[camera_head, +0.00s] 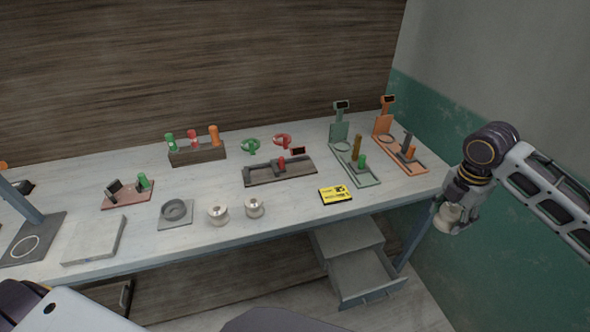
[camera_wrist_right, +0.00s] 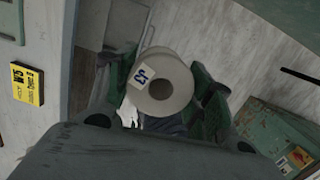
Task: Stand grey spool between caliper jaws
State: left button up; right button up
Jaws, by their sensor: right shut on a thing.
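My right gripper (camera_head: 455,216) is off the right end of the table, beyond its edge. It is shut on a pale grey spool (camera_head: 449,212). In the right wrist view the spool (camera_wrist_right: 163,85) sits between the two fingers, its round end with a dark centre hole and a white label facing the camera. A dark long fixture (camera_head: 262,176) with upright blocks, a red part and a small display lies mid-table; it looks like the caliper, but its jaw gap is too small to make out. My left gripper is not in view.
Green (camera_head: 356,168) and orange (camera_head: 401,152) stands are at the right end. A rack (camera_head: 198,154) stands behind. An open drawer (camera_head: 365,277) is below.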

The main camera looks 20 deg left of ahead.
aim_at(262, 175)
jog(key=i+j+u, duration=0.15)
jog(key=u, duration=0.25)
jog(key=i+j+u, duration=0.1)
jog(key=i+u, duration=0.15)
jog(key=u, duration=0.15)
jog(key=i+u, duration=0.2)
jog(key=u, duration=0.2)
jog(key=i+u, duration=0.2)
jog(key=u, duration=0.2)
